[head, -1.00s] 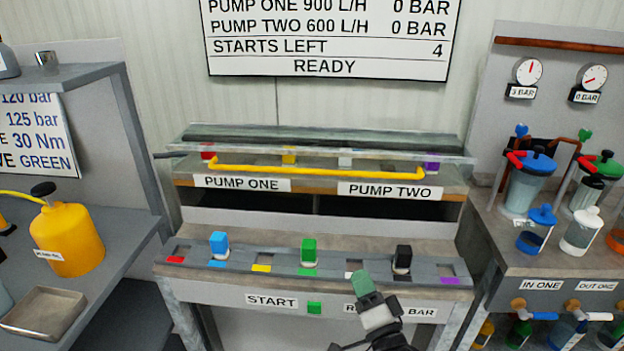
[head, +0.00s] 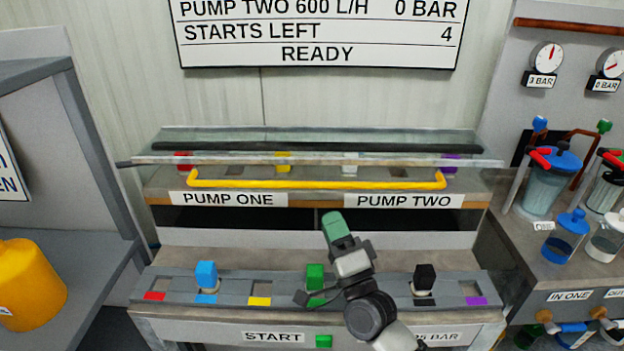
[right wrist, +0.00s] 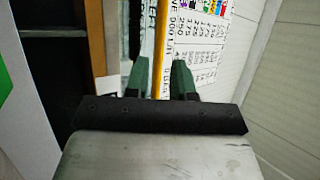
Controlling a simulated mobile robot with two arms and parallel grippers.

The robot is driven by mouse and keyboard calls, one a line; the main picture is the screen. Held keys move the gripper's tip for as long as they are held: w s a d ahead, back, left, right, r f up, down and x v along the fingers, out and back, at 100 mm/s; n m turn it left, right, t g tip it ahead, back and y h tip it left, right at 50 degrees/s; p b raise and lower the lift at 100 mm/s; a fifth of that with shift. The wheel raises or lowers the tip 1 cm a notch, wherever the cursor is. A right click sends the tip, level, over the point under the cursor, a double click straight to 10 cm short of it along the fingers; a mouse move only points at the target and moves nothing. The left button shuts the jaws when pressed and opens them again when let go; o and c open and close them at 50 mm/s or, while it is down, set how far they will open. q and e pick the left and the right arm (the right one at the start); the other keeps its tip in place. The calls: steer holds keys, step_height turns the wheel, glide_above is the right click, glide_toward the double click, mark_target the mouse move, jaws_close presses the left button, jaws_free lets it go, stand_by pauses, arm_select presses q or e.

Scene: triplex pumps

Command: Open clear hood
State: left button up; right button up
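The clear hood (head: 320,137) is a see-through lid lying low over the pump bench, with coloured blocks visible beneath it. Its yellow handle bar (head: 318,184) runs along the front, above the PUMP ONE and PUMP TWO labels. My right gripper (head: 333,218) is just in front of and below the bar, right of its middle. In the right wrist view the green fingers (right wrist: 159,65) are apart, and the yellow bar (right wrist: 161,35) lines up with the gap between them. I cannot tell whether the bar is within the fingers' reach. My left gripper is out of view.
Below my right gripper, a slotted tray (head: 232,290) holds a blue block (head: 206,273), a green block (head: 315,275) and a black block (head: 425,276). A yellow can (head: 28,285) stands at left.

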mark_target(315, 185)
steer(key=x, duration=0.3)
steer(key=shift+w+a+r, duration=0.1)
steer(key=shift+a+r, duration=0.05)
steer(key=shift+r, duration=0.15)
steer(key=x, duration=0.5)
steer(key=shift+w+f+p, duration=0.1)
steer(key=shift+f+p, duration=0.05)
steer(key=shift+p, duration=0.15)
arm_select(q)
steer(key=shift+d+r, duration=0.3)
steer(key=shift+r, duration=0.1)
arm_select(e)
steer(key=c, duration=0.4)
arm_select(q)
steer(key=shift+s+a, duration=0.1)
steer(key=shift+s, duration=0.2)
arm_select(e)
jaws_close()
